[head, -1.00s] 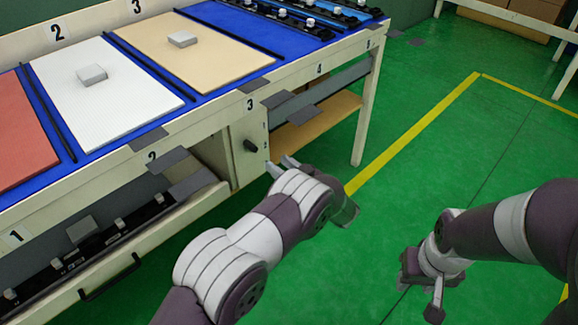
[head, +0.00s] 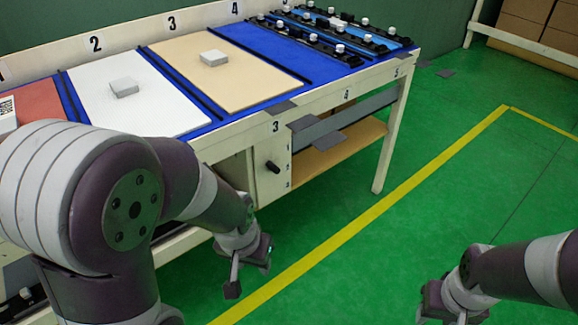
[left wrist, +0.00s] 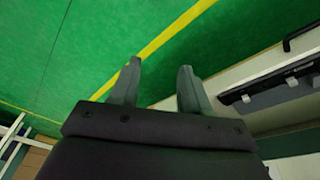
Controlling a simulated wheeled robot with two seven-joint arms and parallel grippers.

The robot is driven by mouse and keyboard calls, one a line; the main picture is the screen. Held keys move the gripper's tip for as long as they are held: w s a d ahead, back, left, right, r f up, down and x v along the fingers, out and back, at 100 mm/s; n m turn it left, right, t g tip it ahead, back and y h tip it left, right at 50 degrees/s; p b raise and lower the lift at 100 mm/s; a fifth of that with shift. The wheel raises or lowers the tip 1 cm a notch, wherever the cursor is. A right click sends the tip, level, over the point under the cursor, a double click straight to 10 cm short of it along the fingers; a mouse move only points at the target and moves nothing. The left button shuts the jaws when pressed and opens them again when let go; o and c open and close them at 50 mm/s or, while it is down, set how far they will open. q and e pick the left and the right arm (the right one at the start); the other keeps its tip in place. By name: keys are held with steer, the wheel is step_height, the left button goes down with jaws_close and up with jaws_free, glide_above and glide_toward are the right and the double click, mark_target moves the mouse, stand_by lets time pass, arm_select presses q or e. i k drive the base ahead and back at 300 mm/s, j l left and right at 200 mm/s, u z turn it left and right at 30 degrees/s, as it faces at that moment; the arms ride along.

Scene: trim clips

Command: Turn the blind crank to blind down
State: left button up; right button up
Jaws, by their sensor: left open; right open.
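The blind crank (head: 273,167), a short black handle, sits on the cream panel (head: 262,185) under the bench's front edge, beside small numbered marks. In the head view it points down and to the right. A grey slat panel (head: 345,118), perhaps the blind, hangs over the upper part of the opening right of it. My left gripper (head: 248,274) is open and empty, below the crank and apart from it; its two spread fingers also show in the left wrist view (left wrist: 160,72). My right gripper (head: 446,308) is open over the floor at the bottom right.
The bench top (head: 262,112) holds coloured boards with grey blocks and, at the far end, several black rails with white clips. A wooden shelf (head: 330,152) lies below the grey panel. A bench leg (head: 391,140) stands right of it. Green floor in front is free.

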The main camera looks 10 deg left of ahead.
mark_target(273, 168)
steer(key=i+l+u, duration=0.4)
steer(key=i, duration=0.2)
steer(key=i+l+u, duration=0.4)
steer(key=l, duration=0.3)
steer(key=i+u, duration=0.1)
steer(key=u, duration=0.9)
